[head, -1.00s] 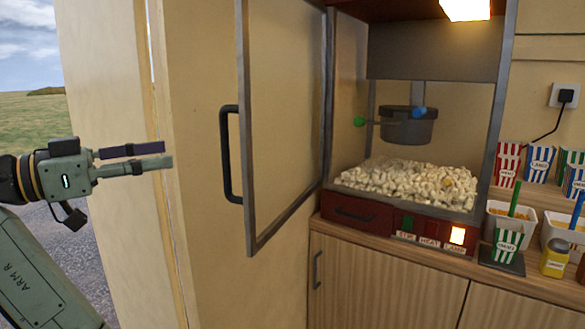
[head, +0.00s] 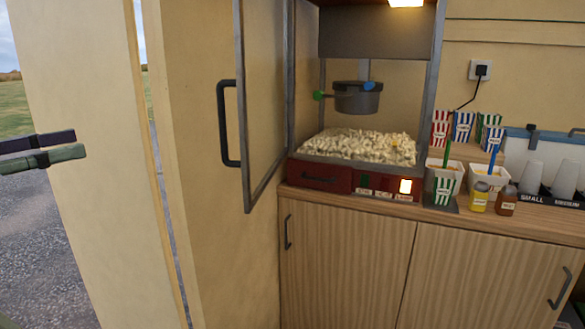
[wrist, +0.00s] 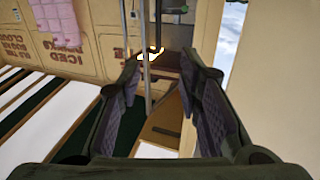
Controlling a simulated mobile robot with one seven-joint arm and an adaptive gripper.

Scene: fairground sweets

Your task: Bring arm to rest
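My gripper (head: 79,144) is at the left edge of the head view, with only its fingers showing. It points right, in front of the pale wall panel and the gap to the outdoors. In the wrist view my gripper (wrist: 163,64) has its two fingers apart with nothing between them.
The popcorn machine (head: 320,176) holds popcorn on the wooden counter (head: 545,213). Striped boxes (head: 462,127), tubs and bottles stand right of it.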

